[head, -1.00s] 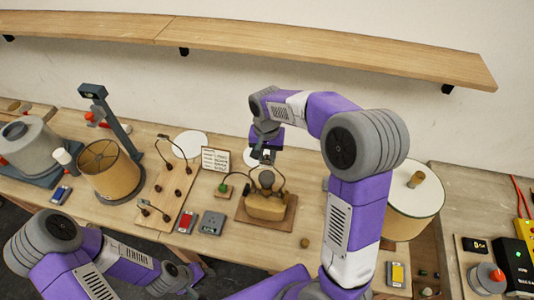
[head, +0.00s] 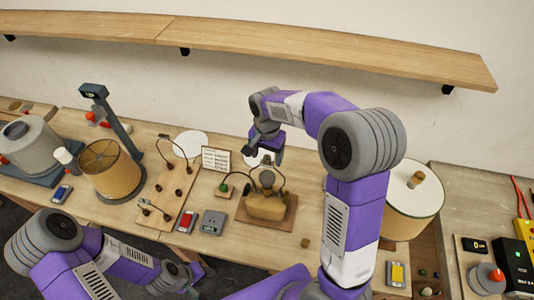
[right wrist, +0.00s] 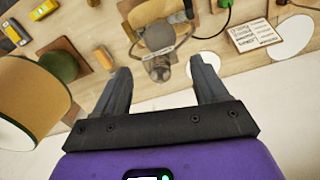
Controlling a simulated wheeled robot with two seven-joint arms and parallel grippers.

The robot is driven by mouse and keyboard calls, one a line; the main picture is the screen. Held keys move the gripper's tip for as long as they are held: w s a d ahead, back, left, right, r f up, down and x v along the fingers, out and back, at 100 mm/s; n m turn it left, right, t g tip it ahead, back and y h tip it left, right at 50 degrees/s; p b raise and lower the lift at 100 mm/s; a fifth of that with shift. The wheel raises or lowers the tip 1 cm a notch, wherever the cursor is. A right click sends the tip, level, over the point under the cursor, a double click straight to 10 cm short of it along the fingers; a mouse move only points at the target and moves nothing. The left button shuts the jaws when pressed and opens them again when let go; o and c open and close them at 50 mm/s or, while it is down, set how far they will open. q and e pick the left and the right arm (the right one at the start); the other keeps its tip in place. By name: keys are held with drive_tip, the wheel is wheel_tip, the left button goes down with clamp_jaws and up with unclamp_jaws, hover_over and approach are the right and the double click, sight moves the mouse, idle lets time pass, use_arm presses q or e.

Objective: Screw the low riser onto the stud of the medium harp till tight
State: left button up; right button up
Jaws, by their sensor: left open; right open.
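A tan lamp body (head: 266,205) sits on a square wooden board, with a dark wire harp (head: 281,180) rising around a round grey part (head: 267,178). In the right wrist view the lamp body (right wrist: 150,12) and grey part (right wrist: 159,72) show between the fingers. My right gripper (head: 263,153) is open and empty, behind and above the lamp; its fingers (right wrist: 160,85) are wide apart. My left gripper (head: 188,276) is open at the table's front edge, far from the lamp. I cannot pick out the low riser or the harp's stud with certainty.
A rack (head: 170,205) with wire harps stands left of the lamp. A text card (head: 215,159) stands behind it, and a small brown knob (head: 305,243) lies in front. A tan shade (head: 110,172) is further left. My right arm hides part of the table's right side.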

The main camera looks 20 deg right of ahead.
sight(267, 155)
wheel_tip(267, 155, up, 8)
drive_tip(key=shift+f, duration=0.2)
idle(0.4)
